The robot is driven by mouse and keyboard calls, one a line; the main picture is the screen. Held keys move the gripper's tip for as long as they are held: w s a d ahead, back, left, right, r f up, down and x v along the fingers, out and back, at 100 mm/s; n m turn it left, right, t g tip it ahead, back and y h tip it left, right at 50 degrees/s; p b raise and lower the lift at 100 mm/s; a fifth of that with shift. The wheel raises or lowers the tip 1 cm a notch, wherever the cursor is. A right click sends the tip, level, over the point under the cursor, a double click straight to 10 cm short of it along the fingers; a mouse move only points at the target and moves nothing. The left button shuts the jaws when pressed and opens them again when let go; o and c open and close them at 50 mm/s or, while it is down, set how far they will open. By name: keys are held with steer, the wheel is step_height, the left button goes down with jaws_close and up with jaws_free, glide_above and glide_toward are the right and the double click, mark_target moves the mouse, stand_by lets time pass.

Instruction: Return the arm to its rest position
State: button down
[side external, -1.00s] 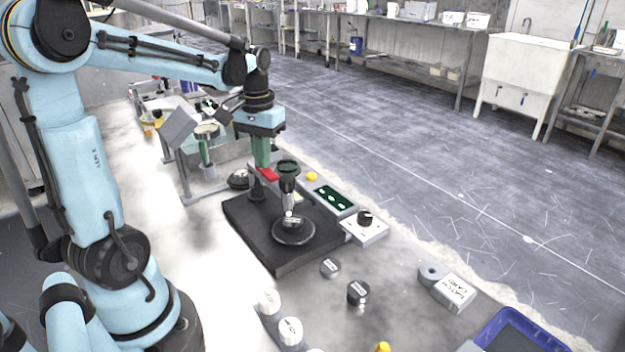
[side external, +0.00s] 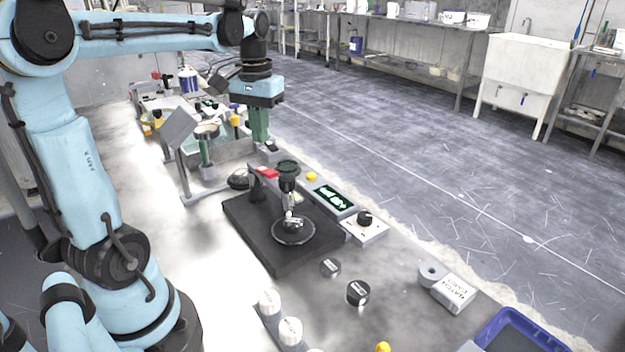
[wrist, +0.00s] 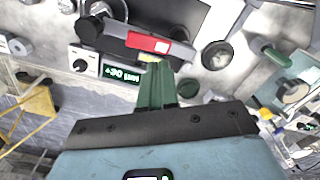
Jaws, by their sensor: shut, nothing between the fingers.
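My gripper (side external: 268,146) is shut and empty, with green fingers pointing down. In the side external view it hangs above the far end of the black-based device, apart from it. In the wrist view my gripper (wrist: 158,68) shows its fingers together, with the red-labelled grey arm of the device (wrist: 150,42) just beyond the tips. The device's black base (side external: 262,238) carries a round dark plate (side external: 293,231) with an upright black-topped holder (side external: 288,175) over it.
A lit green display (side external: 334,196) and a knob box (side external: 364,226) sit beside the base. Several small cylinders, including a dark one (side external: 357,293), stand in front. A blue tray (side external: 520,330) is at the lower right. A tilted grey panel (side external: 179,128) stands behind, left of my gripper.

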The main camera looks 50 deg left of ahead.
steer(key=shift+r, duration=0.55)
steer(key=s+d+f+m+t, duration=0.1)
steer(key=d+f+m+t, duration=0.2)
steer(key=d, duration=0.5)
steer(key=s+d+f+m+t, duration=0.1)
steer(key=d+f+m+t, duration=0.2)
steer(key=d, duration=0.6)
steer(key=shift+d+f+t, duration=0.25)
steer(key=shift+f+t, duration=0.25)
steer(key=shift+t, duration=0.1)
